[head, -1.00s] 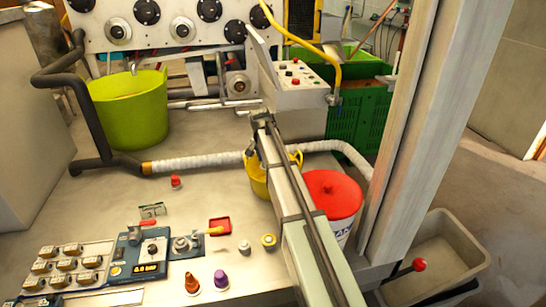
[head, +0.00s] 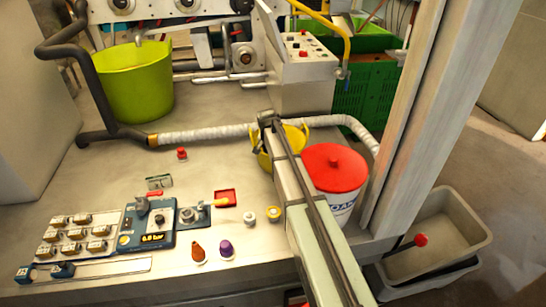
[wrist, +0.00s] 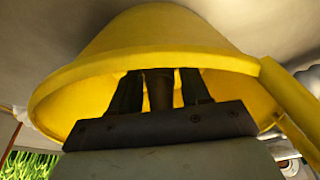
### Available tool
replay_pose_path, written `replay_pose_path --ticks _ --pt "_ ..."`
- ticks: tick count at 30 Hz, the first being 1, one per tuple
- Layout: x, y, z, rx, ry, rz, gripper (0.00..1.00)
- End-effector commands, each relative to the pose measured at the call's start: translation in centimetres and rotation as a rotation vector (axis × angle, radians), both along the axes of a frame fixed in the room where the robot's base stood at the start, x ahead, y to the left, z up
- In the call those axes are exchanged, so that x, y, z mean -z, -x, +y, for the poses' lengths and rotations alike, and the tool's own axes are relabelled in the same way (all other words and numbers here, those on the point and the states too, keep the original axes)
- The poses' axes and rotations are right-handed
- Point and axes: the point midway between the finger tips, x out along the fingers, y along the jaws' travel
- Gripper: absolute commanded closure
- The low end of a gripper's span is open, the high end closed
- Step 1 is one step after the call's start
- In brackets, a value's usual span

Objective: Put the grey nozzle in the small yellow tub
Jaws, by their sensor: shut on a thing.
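The small yellow tub (head: 297,140) stands on the bench beyond the red-lidded bucket, partly hidden by my arm. My gripper (head: 259,144) reaches down at the tub's left side, its fingertips hidden in the head view. In the wrist view, the tub (wrist: 160,35) fills the upper picture with its mouth towards me. My gripper (wrist: 161,78) has its fingers inside the tub's mouth. It is shut on a dark grey-brown piece, the nozzle (wrist: 160,92), held between the two fingers. Its far end is hidden in shadow.
A white bucket with a red lid (head: 333,167) stands close right of my arm. A white ribbed hose (head: 205,136) runs behind the tub. A large lime tub (head: 135,85) is at the back left. Orange (head: 198,252) and purple (head: 226,248) nozzles stand in front.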

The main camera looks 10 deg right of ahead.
Motion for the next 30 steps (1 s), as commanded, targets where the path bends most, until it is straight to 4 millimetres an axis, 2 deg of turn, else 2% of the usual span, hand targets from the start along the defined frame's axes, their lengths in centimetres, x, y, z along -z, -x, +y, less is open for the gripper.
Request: replay_pose_path --ticks 5,17,18,25,30 --pt "2.1 0.0 0.0 0.000 0.000 0.001 0.88" --pt "2.5 0.0 0.0 0.000 0.000 0.000 0.88" --pt "2.5 0.0 0.0 0.000 0.000 0.000 0.52" --pt "2.5 0.0 0.0 0.000 0.000 0.000 0.30" --pt "2.5 0.0 0.0 0.000 0.000 0.000 0.28"
